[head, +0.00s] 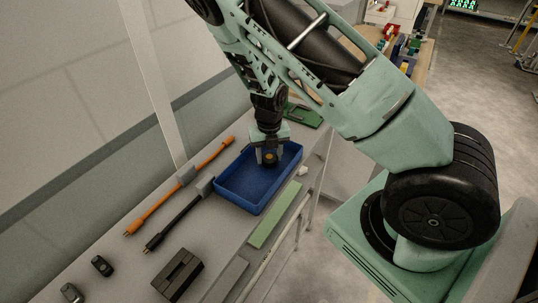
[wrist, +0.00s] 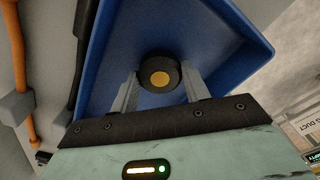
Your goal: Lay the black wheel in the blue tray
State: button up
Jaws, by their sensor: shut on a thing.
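The black wheel (wrist: 160,72) with a yellow-orange hub sits between the two fingers of my gripper (wrist: 158,90) in the wrist view. My gripper is shut on it. The blue tray (wrist: 230,30) fills most of the wrist view behind the wheel. In the head view, my gripper (head: 269,156) points down into the blue tray (head: 236,199), and the wheel (head: 270,158) shows small between the fingers, over the tray's inside. I cannot tell whether the wheel touches the tray floor.
An orange cable (head: 160,204) and a black cable (head: 178,221) lie left of the tray on the grey bench. A green strip (head: 275,221) lies to its right. A dark block (head: 177,274) and small dark pieces (head: 102,265) are at the front. A green board (head: 304,115) lies behind the tray.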

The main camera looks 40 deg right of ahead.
jog(key=shift+f, duration=0.25)
jog(key=o, duration=1)
jog(key=shift+f, duration=0.1)
